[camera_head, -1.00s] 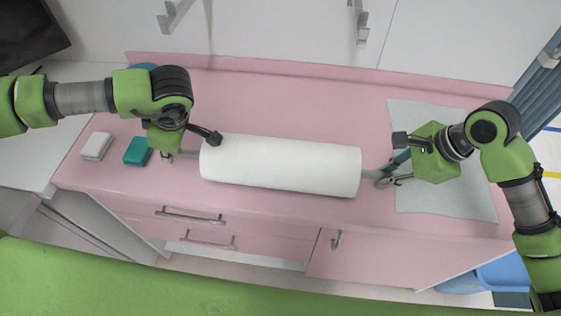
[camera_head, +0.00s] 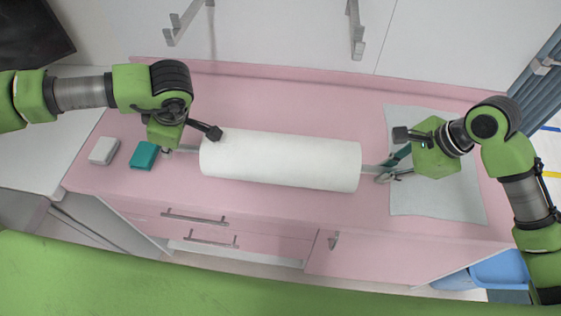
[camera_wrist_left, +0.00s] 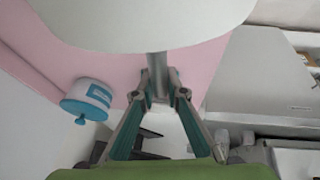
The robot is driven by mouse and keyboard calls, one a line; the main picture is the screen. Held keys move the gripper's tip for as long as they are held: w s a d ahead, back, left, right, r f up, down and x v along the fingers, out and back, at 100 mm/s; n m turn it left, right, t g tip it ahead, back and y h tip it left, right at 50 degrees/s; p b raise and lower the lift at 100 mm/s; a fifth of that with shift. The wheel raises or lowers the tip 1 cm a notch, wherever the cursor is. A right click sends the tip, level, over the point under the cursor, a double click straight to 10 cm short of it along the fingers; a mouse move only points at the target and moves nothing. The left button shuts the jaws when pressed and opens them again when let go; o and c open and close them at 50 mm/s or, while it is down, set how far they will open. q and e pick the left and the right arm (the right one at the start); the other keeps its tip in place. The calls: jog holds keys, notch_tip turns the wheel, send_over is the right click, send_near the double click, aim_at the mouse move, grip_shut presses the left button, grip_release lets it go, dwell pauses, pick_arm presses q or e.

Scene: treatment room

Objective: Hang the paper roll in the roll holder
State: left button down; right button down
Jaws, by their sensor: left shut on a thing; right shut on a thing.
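The white paper roll (camera_head: 280,160) lies level across the front of the pink counter in the head view, with a grey rod sticking out of both ends. My left gripper (camera_head: 172,151) is shut on the rod's left end. The left wrist view shows its fingers (camera_wrist_left: 160,90) closed around the rod, with the roll's white end (camera_wrist_left: 145,18) beyond. My right gripper (camera_head: 384,172) is shut on the rod's right end. The roll holder is two grey wall brackets, a left one (camera_head: 184,24) and a right one (camera_head: 356,32), above the back of the counter; both are empty.
A teal box (camera_head: 144,155) and a white box (camera_head: 104,151) lie at the counter's left. A pale sheet (camera_head: 440,195) covers its right end. A low pink ledge (camera_head: 300,77) runs along the back. A white-and-blue container (camera_wrist_left: 88,98) shows in the left wrist view.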

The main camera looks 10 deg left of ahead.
pick_arm(q)
jog(key=shift+r, duration=0.55)
pick_arm(e)
jog(key=shift+r, duration=0.55)
pick_arm(q)
jog(key=shift+f, duration=0.15)
pick_arm(e)
jog(key=shift+f, duration=0.1)
